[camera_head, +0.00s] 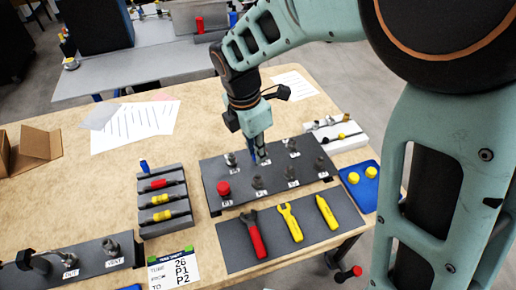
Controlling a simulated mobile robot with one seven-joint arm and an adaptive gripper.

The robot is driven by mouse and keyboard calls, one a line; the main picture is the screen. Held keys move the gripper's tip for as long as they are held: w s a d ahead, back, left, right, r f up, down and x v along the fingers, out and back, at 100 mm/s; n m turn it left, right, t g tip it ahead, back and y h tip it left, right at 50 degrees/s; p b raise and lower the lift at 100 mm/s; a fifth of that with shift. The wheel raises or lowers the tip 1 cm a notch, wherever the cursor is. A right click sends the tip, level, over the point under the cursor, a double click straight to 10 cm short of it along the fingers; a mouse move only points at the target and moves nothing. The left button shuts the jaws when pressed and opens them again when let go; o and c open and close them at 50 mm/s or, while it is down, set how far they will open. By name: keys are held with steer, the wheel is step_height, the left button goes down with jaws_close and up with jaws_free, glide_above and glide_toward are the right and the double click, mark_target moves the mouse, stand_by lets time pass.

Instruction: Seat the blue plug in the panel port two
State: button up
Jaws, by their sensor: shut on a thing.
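My gripper (262,159) points down over the back middle of the dark port panel (213,174). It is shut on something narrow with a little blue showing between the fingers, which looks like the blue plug. The fingers hide most of it, and I cannot tell whether it touches a port. The panel has several grey ports in two rows with small white labels, too small to read surely. A red cap (223,189) sits at the panel's front left.
A grey rack (149,229) holds red and yellow plugs, with a blue piece (145,166) at its back. A tool mat (238,263) lies in front of the panel, a blue tray (367,198) to its right. Papers (137,127) and a cardboard box (36,146) lie left.

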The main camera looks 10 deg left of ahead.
steer(key=shift+f+b, duration=1.7)
steer(key=shift+f, duration=0.15)
steer(key=shift+f+b, duration=0.4)
steer(key=shift+f, duration=0.45)
steer(key=shift+w+d+f, duration=0.1)
steer(key=shift+f, duration=0.1)
steer(key=shift+f+b, duration=0.4)
steer(key=shift+f, duration=0.6)
steer(key=o, duration=0.9)
steer(key=r, duration=0.4)
steer(key=s+a+r, duration=0.1)
steer(key=r, duration=0.7)
steer(key=shift+s+a, duration=0.15)
steer(key=shift+s, duration=0.05)
